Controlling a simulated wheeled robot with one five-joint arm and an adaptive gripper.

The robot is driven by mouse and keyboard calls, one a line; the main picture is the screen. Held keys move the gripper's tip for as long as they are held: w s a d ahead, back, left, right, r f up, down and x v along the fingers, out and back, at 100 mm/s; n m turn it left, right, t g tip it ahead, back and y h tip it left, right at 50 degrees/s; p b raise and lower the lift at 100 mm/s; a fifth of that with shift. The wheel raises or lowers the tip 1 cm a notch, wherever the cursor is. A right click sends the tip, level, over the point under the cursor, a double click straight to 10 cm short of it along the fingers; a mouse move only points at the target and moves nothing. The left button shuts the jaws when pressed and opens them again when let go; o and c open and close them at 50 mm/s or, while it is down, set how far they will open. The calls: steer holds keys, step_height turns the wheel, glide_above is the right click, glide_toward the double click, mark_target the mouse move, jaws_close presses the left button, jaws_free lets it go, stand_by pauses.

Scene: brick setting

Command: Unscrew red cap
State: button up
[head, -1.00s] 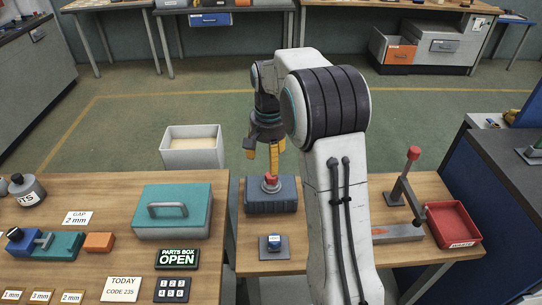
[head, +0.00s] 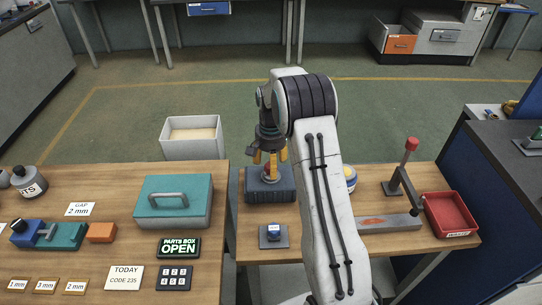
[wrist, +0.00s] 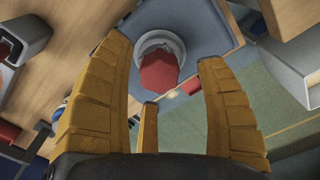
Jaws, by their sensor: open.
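The red cap (wrist: 160,72) sits on a pale round neck on top of the blue-grey block (head: 262,192). In the wrist view it lies between my gripper's yellow fingers, with gaps at both sides. My gripper (wrist: 163,50) is open, one finger left of the cap, one right, and a third shorter finger nearer the camera. In the head view my gripper (head: 269,160) points down just over the block, and the fingers partly hide the cap. I cannot tell whether any finger touches it.
A small block with a dark blue knob (head: 273,232) stands in front. A teal parts box (head: 172,210) is on the left table. At right are a red-knobbed lever (head: 405,175) and a red tray (head: 451,214). A blue-white round thing (head: 350,178) is partly behind my arm.

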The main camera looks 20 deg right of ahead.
steer(key=shift+f, duration=0.6)
steer(key=shift+c, duration=0.2)
jaws_close()
steer(key=n, duration=0.5)
steer(key=shift+f, duration=0.1)
steer(key=shift+n, duration=1)
steer(key=shift+s, duration=0.1)
